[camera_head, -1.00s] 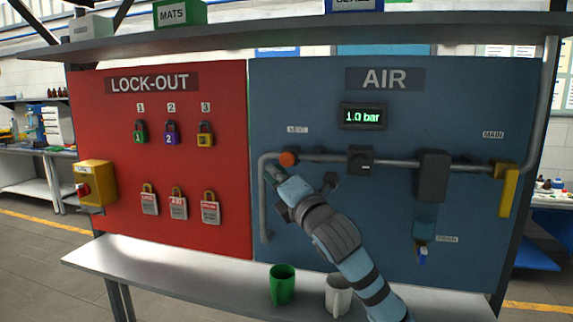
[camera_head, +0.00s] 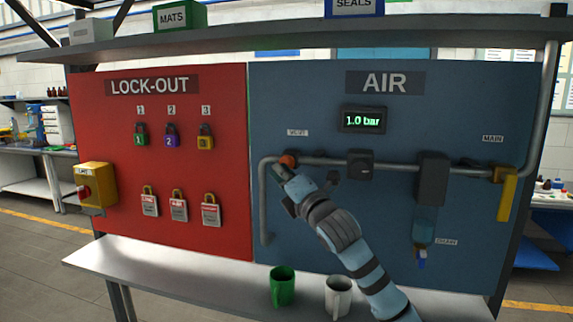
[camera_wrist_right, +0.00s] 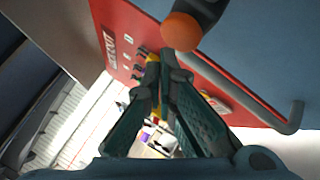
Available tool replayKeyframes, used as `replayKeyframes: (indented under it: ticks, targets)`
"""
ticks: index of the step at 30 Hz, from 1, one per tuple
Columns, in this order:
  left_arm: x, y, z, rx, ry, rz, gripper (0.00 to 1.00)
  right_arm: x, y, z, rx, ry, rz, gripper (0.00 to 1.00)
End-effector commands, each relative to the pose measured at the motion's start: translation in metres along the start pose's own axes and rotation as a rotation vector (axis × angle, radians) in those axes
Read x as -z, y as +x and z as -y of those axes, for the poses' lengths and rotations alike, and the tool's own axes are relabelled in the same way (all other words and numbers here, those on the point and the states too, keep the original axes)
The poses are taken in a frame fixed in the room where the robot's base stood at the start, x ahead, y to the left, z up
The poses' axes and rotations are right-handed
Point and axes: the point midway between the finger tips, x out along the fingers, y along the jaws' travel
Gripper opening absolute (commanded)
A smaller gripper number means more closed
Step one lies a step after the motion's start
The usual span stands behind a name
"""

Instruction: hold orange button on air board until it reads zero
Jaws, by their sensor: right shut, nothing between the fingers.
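The orange button (camera_head: 288,160) sits on the grey pipe at the left of the blue AIR board (camera_head: 310,100), beside a small label. It also shows as an orange knob in the right wrist view (camera_wrist_right: 181,31). The display (camera_head: 362,118) above reads 1.0 bar. My right gripper (camera_head: 279,172) is shut and empty, its tips just below the button in the head view. In the right wrist view the closed fingertips (camera_wrist_right: 164,62) are close to the button; I cannot tell whether they touch it. My left gripper is not in view.
Black pipe fittings (camera_head: 360,165) and a yellow MAIN handle (camera_head: 507,190) are to the right. The red LOCK-OUT board (camera_head: 110,140) with padlocks is to the left. A green mug (camera_head: 282,287) and a white mug (camera_head: 338,296) stand on the shelf below my arm.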

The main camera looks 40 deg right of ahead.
Motion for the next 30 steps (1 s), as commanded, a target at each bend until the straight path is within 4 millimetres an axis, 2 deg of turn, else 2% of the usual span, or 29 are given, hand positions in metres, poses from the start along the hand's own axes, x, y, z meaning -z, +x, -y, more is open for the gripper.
replayKeyframes:
  ticks: [23,30]
  targets:
    - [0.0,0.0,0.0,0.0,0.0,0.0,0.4,0.0,0.0,0.0,0.0,0.0,0.0,0.0]
    - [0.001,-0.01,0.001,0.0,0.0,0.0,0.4,-0.004,0.004,0.001,0.0,0.0,-0.001,0.0]
